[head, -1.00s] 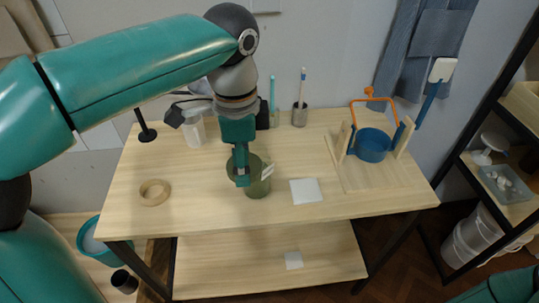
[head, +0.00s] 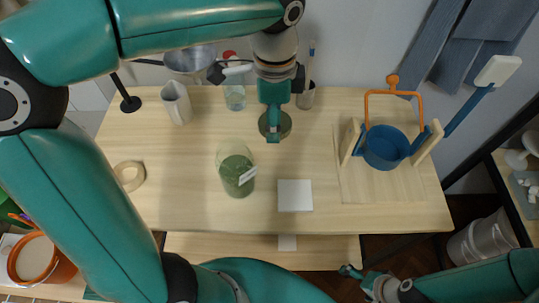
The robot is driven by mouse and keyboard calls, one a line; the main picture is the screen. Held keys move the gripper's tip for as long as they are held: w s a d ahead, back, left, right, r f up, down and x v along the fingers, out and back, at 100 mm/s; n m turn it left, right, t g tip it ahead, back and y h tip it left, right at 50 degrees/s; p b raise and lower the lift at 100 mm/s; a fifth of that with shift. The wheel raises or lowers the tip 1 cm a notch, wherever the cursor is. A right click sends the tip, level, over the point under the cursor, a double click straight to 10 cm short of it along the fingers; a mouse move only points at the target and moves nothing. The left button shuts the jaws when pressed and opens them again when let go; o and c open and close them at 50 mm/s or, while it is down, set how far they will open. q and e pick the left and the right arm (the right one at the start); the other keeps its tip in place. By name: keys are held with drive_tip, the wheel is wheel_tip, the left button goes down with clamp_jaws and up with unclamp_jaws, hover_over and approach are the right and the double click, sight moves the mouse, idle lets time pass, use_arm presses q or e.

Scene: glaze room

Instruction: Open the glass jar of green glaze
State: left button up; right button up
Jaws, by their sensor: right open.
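The glass jar (head: 236,172) of green glaze stands upright on the table, left of centre, with a pale label on its side. Its top looks uncovered, with the green glaze below a clear rim. A dark olive round disc (head: 285,126), apparently its lid, shows behind the jar and to its right. My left gripper (head: 272,134) points down over this disc and partly hides it. Its fingers are seen edge-on, so I cannot tell whether they grip the disc. My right gripper (head: 351,272) is open, low in front of the table, away from the jar.
A white tile (head: 295,196) lies right of the jar, a tape ring (head: 129,176) to the left. A pitcher (head: 177,103), a bottle (head: 235,97) and a brush cup (head: 305,97) stand behind.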

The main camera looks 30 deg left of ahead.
use_arm(q)
hover_over(272, 164)
wheel_tip(272, 164, down, 10)
drive_tip(key=shift+w+r, duration=0.15)
drive_tip(key=shift+f+b, duration=0.4)
drive_tip(key=shift+f, duration=1.7)
drive_tip(key=shift+f, duration=0.2)
drive_tip(key=o, duration=1)
drive_tip(key=shift+r, duration=0.1)
wheel_tip(272, 164, up, 12)
drive_tip(key=shift+r+p, duration=0.25)
drive_tip(key=shift+p, duration=0.3)
